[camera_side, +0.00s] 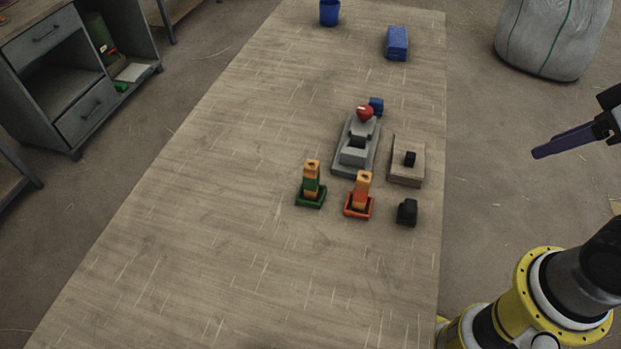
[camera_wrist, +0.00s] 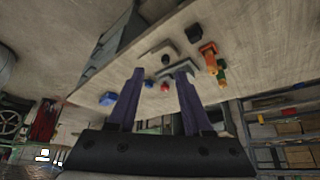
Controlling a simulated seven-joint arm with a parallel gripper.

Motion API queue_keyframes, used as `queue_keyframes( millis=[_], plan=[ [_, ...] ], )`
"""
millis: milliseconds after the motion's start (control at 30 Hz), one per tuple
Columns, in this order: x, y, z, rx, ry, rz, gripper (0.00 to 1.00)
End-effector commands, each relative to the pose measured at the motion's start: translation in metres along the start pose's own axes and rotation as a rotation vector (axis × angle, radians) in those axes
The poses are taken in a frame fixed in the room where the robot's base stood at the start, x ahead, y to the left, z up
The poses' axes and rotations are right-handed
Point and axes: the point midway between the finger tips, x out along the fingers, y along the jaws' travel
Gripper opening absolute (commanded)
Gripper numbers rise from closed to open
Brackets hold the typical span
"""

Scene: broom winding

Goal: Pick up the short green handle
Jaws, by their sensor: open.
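In the wrist view the green piece (camera_wrist: 222,75) shows right of the fingers, beside the orange one (camera_wrist: 207,52). My gripper (camera_side: 538,153) is at the right edge of the side view, off the table and well away from the handles. Its purple fingers (camera_wrist: 160,72) are apart with nothing between them.
A grey device (camera_side: 350,158) with a red ball (camera_side: 365,113) and blue knob (camera_side: 376,104) stands behind the handles. A wooden block (camera_side: 407,172) and black block (camera_side: 407,212) lie right. A blue cup (camera_side: 329,12) and blue box (camera_side: 397,43) are far back. The front-left table is clear.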

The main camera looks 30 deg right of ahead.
Motion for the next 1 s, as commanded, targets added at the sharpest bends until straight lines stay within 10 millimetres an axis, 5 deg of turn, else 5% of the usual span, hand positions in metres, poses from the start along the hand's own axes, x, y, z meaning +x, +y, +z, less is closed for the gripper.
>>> queue_keyframes(
  millis=[167,300,733,1000],
  plan=[
    [0.000,0.000,0.000,0.000,0.000,0.000,0.50],
    [0.000,0.000,0.000,0.000,0.000,0.000,0.73],
    [-0.001,0.000,0.002,-0.074,-0.011,-0.001,0.74],
    [-0.034,-0.008,-0.073,-0.386,0.001,-0.017,0.74]
  ],
)
